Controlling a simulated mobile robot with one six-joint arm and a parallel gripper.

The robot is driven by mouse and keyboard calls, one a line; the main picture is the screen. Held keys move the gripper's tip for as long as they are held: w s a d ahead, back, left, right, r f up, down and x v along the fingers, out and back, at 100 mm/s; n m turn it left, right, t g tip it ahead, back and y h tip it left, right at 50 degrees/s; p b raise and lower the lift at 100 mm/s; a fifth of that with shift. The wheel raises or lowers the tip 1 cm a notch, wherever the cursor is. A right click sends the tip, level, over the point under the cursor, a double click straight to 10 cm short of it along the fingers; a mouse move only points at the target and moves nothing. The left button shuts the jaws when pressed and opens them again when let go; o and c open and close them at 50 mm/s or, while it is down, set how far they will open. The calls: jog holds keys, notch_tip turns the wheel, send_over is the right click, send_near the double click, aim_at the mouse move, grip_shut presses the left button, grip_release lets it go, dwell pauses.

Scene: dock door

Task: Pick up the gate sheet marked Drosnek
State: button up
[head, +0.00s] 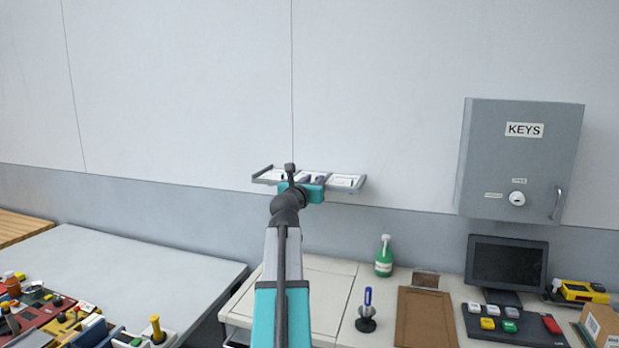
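A small grey wall shelf (358,186) is in the middle of the head view, with white sheets or cards in its compartments. One white sheet (344,180) shows in the right part, and another white sheet (271,175) in the left part. Any writing on them is too small to read, so I cannot tell which is marked Drosnek. My gripper (312,188) is at the shelf and overlaps its middle in the picture. I cannot tell whether it touches anything. Its fingers are too small and hidden to show open or shut.
A grey KEYS cabinet (522,160) juts from the wall at right. Below are a green spray bottle (384,258), a blue pen in a black stand (367,312), a brown clipboard (425,318) and a monitor (507,262). A left table (130,275) holds cluttered tools at its front.

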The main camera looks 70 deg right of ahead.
jog(key=shift+d, duration=0.5)
jog(key=shift+c, duration=0.4)
grip_shut()
